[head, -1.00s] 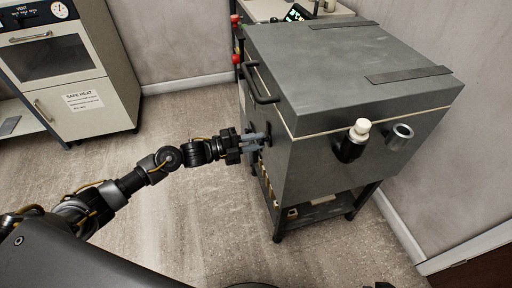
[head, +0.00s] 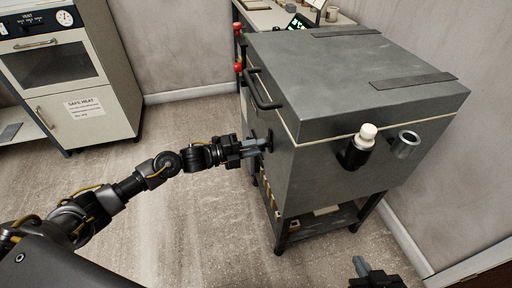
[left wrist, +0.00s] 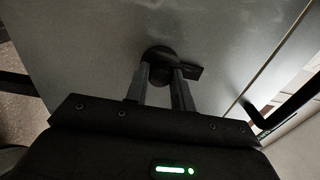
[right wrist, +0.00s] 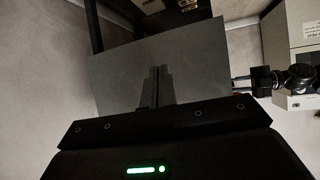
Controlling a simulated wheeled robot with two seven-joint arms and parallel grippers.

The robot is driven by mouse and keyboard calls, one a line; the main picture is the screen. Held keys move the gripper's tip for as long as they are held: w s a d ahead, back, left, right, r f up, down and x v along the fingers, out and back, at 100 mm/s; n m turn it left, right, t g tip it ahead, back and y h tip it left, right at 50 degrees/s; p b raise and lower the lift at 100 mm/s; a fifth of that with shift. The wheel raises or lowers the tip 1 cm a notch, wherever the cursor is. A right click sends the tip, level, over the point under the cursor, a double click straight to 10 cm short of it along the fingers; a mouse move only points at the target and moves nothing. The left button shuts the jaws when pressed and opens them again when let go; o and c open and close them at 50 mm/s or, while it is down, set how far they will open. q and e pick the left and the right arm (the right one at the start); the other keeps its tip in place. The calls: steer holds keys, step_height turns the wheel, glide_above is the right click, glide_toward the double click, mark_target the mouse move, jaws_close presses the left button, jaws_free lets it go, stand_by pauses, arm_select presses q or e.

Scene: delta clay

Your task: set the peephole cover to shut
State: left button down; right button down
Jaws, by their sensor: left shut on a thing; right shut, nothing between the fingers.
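The peephole cover (left wrist: 160,54) is a dark round piece with a short tab to its right, on the front face of the grey kiln (head: 330,150). In the head view the cover (head: 268,140) is mostly hidden by my left gripper (head: 262,144). In the left wrist view my left gripper (left wrist: 162,78) has its two fingers closed on the cover, with the tab sticking out past the right finger. The peephole itself cannot be made out. My right gripper (head: 360,264) is shut and empty, low at the bottom right, apart from the kiln; it also shows in the right wrist view (right wrist: 157,72).
The kiln has a black lid handle (head: 262,92) above my left gripper. A black holder with a white-topped bottle (head: 362,142) and a metal cup (head: 405,144) stick out on its right side. A cream oven cabinet (head: 70,75) stands at the left. The floor between is clear.

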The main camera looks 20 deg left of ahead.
arm_select(q)
steer(key=c, duration=1.2)
jaws_free()
steer(key=shift+o, duration=0.2)
steer(key=v, duration=1.1)
arm_select(e)
steer(key=shift+s+d+f+g+h, duration=0.4)
steer(key=shift+s+d+f+g, duration=0.1)
steer(key=shift+d+f, duration=0.15)
arm_select(q)
steer(key=shift+w, duration=0.1)
arm_select(e)
steer(key=shift+a, duration=0.15)
